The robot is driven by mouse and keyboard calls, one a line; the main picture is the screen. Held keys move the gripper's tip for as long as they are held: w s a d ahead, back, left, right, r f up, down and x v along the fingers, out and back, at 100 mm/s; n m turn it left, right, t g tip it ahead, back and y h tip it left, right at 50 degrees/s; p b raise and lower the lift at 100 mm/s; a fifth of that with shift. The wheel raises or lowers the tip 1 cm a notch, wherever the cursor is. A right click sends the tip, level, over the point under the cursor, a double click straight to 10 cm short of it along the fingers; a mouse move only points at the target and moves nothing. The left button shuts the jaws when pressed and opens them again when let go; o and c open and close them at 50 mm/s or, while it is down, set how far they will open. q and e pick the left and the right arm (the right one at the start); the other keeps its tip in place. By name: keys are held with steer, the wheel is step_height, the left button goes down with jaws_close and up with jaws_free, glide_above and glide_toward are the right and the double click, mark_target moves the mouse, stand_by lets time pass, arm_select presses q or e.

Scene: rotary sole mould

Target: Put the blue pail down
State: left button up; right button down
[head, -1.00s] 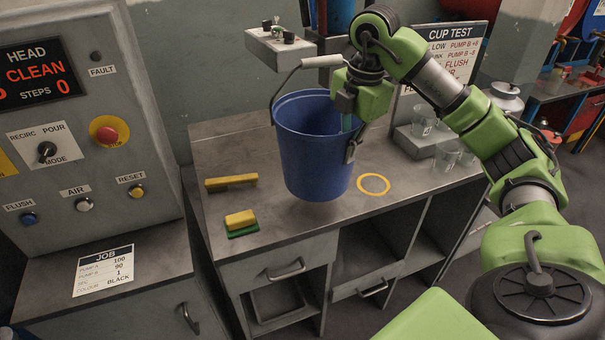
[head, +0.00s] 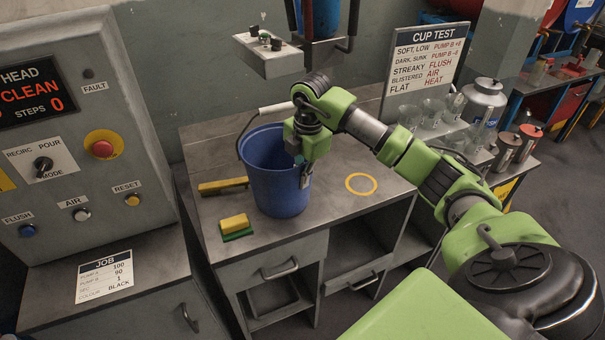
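The blue pail (head: 277,190) is upright in the head view, over the grey bench top (head: 330,205). Its base looks to be on the bench or very close to it; I see no clear gap. Its wire handle with a pale grip (head: 276,108) stands up above the rim. My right gripper (head: 303,170) points down at the pail's right rim, with one finger inside and one outside, and looks shut on the wall. The fingertips are partly hidden. My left gripper is not in view.
A yellow ring mark (head: 361,184) lies on clear bench to the pail's right. A yellow-and-green sponge (head: 235,226) and a yellow-handled brush (head: 222,186) lie on its left. A grey nozzle block (head: 267,52) overhangs behind. Clear cups (head: 409,116) stand at the back right.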

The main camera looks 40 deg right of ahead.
mark_target(304, 165)
steer(key=shift+f, duration=0.1)
steer(key=c, duration=2.3)
jaws_free()
steer(key=shift+r, duration=0.25)
steer(key=shift+r+b, duration=0.25)
steer(key=shift+b, duration=0.05)
steer(key=r, duration=0.3)
steer(key=r+b, duration=0.1)
steer(key=r, duration=0.2)
steer(key=s+r+b, duration=0.1)
steer(key=r, duration=0.2)
steer(key=shift+r, duration=0.35)
steer(key=shift+s+r, duration=0.15)
steer(key=shift+r, duration=0.65)
